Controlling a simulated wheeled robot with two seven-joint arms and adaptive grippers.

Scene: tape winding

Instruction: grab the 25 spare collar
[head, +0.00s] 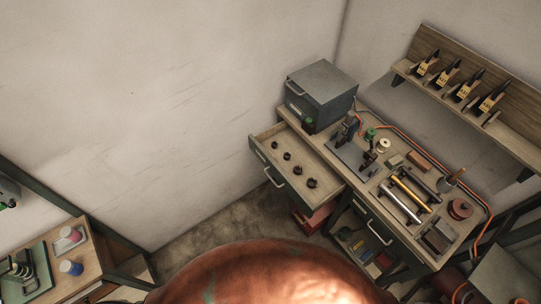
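An open drawer (263,149) sticks out to the left from under the workbench. Several small dark ring-like pieces, which look like collars, lie in a row inside it. The farthest ring (274,145) is at the drawer's back left, and the nearest ring (312,183) is at its front right. No size marks can be read on the rings, so I cannot tell which is the 25. Neither gripper is in view.
A grey metal box (321,93) stands at the workbench's far end. Rods, spools and fixtures crowd the workbench top (400,226). A wall shelf (485,110) holds several dark tools with yellow tags. A side table (76,251) stands at lower left. Floor between is clear.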

